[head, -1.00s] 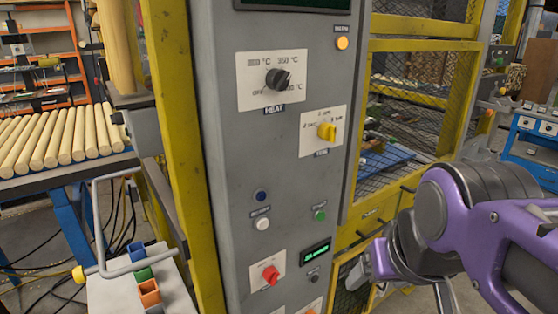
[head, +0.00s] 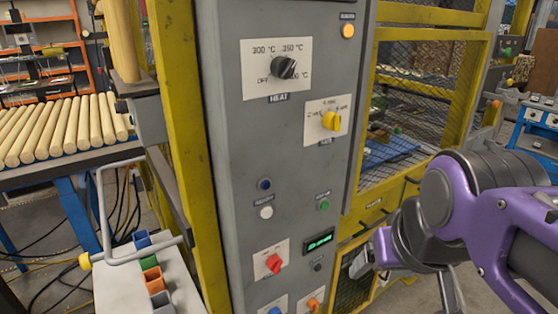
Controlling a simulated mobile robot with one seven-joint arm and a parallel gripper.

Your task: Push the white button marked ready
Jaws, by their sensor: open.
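The grey control panel (head: 235,165) stands upright in the middle of the head view. A small round white button (head: 266,212) sits on its lower left half, under a dark label too small to read for certain. A dark blue button (head: 264,184) is just above that label. My gripper (head: 368,262) is at the lower right, in front of the yellow frame and to the right of the panel. It is apart from the white button and holds nothing that I can see. My purple arm partly hides its fingers.
The panel also carries a black heat knob (head: 284,68), a yellow knob (head: 331,121), a green button (head: 323,205), a red knob (head: 273,263) and a lit green display (head: 319,242). A yellow mesh guard (head: 420,110) stands at right. A bent grey handle (head: 140,252) is at lower left.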

